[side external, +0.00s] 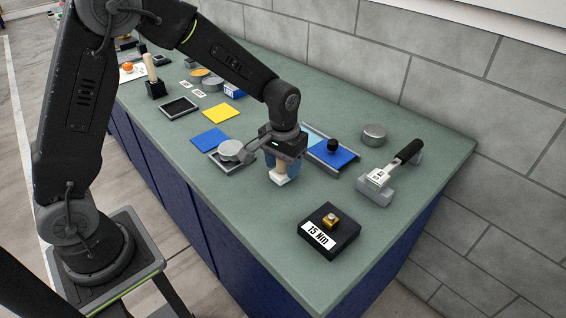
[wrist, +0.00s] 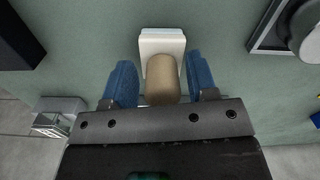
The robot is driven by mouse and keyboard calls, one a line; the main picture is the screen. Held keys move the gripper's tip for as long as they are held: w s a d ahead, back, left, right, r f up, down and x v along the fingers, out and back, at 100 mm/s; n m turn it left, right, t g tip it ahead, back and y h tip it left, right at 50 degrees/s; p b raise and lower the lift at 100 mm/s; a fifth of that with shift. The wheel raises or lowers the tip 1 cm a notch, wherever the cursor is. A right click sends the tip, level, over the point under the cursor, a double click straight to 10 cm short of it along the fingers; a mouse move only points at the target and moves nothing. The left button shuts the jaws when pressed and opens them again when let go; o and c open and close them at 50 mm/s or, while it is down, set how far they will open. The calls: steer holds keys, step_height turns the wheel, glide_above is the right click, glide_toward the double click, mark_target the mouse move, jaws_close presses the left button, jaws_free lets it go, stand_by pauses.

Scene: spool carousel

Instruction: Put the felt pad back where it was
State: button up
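I cannot tell for sure which thing is the felt pad. A flat blue square (side external: 210,139) and a flat yellow square (side external: 226,115) lie on the green bench. A block with a pale base (side external: 281,179) and a rounded tan handle is below my gripper (side external: 280,166). In the wrist view the tan handle (wrist: 162,80) is between the blue fingers of my gripper (wrist: 162,82), with a narrow gap on each side, so the gripper looks open around it. The pale base (wrist: 162,45) shows just past the handle. The handle's lower part is hidden.
A tray with a grey disc (side external: 230,150) is left of my gripper. A blue plate with a black knob (side external: 332,150) is right behind it. A black "15 Nm" block (side external: 330,230) stands in front right. A black-handled tool (side external: 390,175) and grey tin (side external: 374,135) are further right.

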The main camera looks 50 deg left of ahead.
steer(key=shift+o, duration=0.2)
steer(key=shift+r, duration=0.1)
step_height(320, 180, up, 11)
steer(key=shift+r, duration=0.1)
steer(key=s+a+r+m+t, duration=0.1)
steer(key=s+r+t, duration=0.1)
steer(key=s, duration=0.8)
steer(key=s+a+r+m+t, duration=0.1)
steer(key=s+r+t, duration=0.2)
steer(key=s, duration=0.7)
steer(key=shift+s+r+t, duration=0.3)
steer(key=shift+s+r, duration=0.05)
steer(key=shift+r, duration=0.2)
